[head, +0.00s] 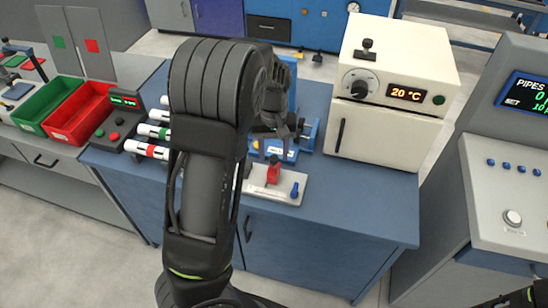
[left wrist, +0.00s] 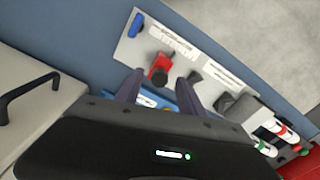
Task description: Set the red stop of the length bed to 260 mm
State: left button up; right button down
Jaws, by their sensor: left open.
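The length bed (head: 257,189) is a pale plate near the front edge of the blue bench. Its red stop (head: 273,172) stands on the plate, with a blue knob (head: 294,190) to the right. My left gripper (head: 273,150) is open just above and behind the red stop, partly hidden by my arm. In the left wrist view, the red stop (left wrist: 160,70) appears between and just beyond the tips of the open fingers (left wrist: 159,80); no contact shows. The blue knob (left wrist: 137,24) is at the plate's far end. The scale marks are too small to read.
A white oven (head: 390,130) showing 20 °C stands right of the bed. White pipes with coloured bands (head: 146,149) lie on a rack at left, beside red (head: 78,112) and green (head: 47,103) bins. The bench's front right (head: 350,200) is clear.

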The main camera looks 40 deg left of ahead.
aim_at(274, 169)
pick_arm(q)
jog(key=shift+f, duration=1.45)
jog(key=shift+c, duration=0.6)
grip_shut()
